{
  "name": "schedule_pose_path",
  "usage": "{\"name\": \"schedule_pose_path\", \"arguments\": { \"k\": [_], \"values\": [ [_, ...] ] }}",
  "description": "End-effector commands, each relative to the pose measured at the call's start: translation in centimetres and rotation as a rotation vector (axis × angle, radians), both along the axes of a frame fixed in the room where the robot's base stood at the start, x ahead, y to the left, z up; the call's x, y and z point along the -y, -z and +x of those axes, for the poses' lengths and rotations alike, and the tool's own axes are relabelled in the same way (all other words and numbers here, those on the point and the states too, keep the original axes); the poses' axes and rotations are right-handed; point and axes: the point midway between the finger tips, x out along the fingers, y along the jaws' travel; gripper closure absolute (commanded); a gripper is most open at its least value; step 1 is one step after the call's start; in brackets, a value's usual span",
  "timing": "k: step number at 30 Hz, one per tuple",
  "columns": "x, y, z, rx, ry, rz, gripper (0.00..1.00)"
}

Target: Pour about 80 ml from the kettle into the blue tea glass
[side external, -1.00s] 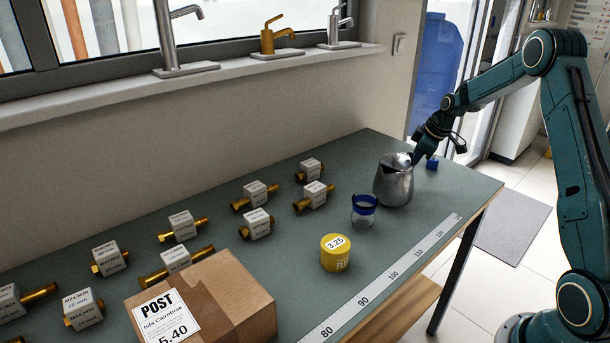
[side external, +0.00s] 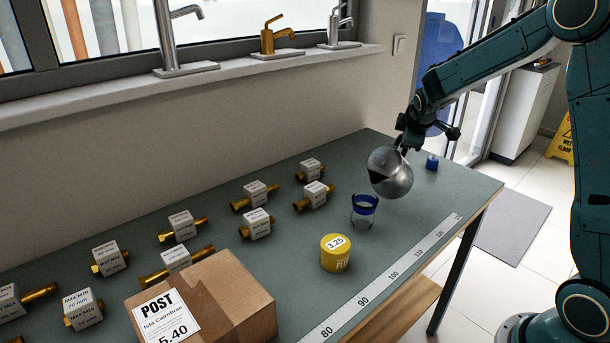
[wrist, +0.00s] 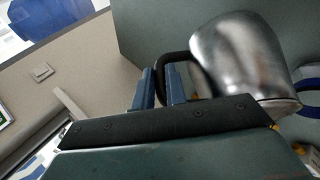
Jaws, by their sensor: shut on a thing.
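The steel kettle (side external: 393,176) is tilted, its mouth turned toward the blue tea glass, and appears raised off the bench. My gripper (side external: 406,147) is shut on its handle, behind the kettle in the side view. In the wrist view, the blue fingers (wrist: 160,88) close on the dark handle of the kettle (wrist: 238,55). The blue tea glass (side external: 364,212), clear with a blue band, stands upright on the bench just below and to the front left of the kettle. Its blue rim shows at the right edge of the wrist view (wrist: 312,84). No stream of liquid is visible.
A yellow tin (side external: 335,253) stands left of the glass. A cardboard parcel (side external: 232,297), several brass fittings with labelled blocks (side external: 257,224) and a printed scale (side external: 400,272) lie on the bench (side external: 310,225). A small blue object (side external: 432,162) sits behind the kettle.

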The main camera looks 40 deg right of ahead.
Motion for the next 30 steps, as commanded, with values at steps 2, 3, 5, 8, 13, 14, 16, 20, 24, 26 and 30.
{"name": "schedule_pose_path", "arguments": {
  "k": [2,3,5,8,13,14,16,20,24,26,30],
  "values": [
    [-0.7,-0.8,0.0,0.010,-0.005,-0.049,1.00],
    [-1.0,-1.1,0.0,0.012,-0.004,-0.073,1.00],
    [-1.5,-1.7,0.0,0.017,-0.005,-0.110,1.00],
    [-2.1,-2.4,-0.1,0.025,-0.005,-0.172,1.00],
    [-2.9,-3.5,-0.3,0.035,-0.002,-0.258,1.00],
    [-2.9,-3.6,-0.3,0.037,-0.001,-0.265,1.00],
    [-3.1,-3.8,-0.4,0.039,-0.002,-0.282,1.00],
    [-3.4,-4.0,-0.4,0.041,-0.002,-0.308,1.00],
    [-3.6,-4.2,-0.5,0.043,-0.002,-0.327,1.00],
    [-3.7,-4.3,-0.5,0.044,-0.002,-0.333,1.00],
    [-3.9,-4.5,-0.5,0.045,-0.002,-0.352,1.00]
  ]
}}
